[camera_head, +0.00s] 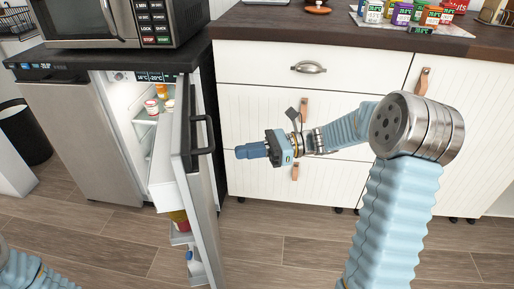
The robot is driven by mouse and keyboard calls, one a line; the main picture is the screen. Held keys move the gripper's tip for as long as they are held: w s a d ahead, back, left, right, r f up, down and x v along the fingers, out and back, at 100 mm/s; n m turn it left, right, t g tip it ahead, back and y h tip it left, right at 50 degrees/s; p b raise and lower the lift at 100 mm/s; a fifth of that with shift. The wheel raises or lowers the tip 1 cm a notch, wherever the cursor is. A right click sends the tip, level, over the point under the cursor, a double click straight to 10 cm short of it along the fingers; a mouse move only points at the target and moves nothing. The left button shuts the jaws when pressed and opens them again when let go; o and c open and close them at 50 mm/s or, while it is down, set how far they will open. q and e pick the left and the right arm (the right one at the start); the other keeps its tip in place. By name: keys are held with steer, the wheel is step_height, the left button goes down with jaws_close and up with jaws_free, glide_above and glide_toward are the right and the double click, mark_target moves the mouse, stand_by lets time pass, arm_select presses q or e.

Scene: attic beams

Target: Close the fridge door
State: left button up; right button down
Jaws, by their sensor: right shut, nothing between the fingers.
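The fridge (134,110) stands under the dark counter at the left, its lit inside showing jars on shelves. Its door (201,215) stands wide open and sticks out toward me, with items in the door racks and a dark handle (208,135) on its outer face. My right gripper (242,152) is shut and empty, to the right of the door's outer face and close to the handle. I cannot tell whether it touches the door. Only a piece of my left arm shows at the bottom left; the left gripper is not in view.
A microwave (118,20) sits on the counter above the fridge. White drawers and cabinets (258,115) line the wall behind my right arm. A dark bin (22,133) stands at the far left. The wooden floor (110,250) in front of the fridge is clear.

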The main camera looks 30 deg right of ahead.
steer(key=x, duration=0.8)
steer(key=shift+s, duration=0.1)
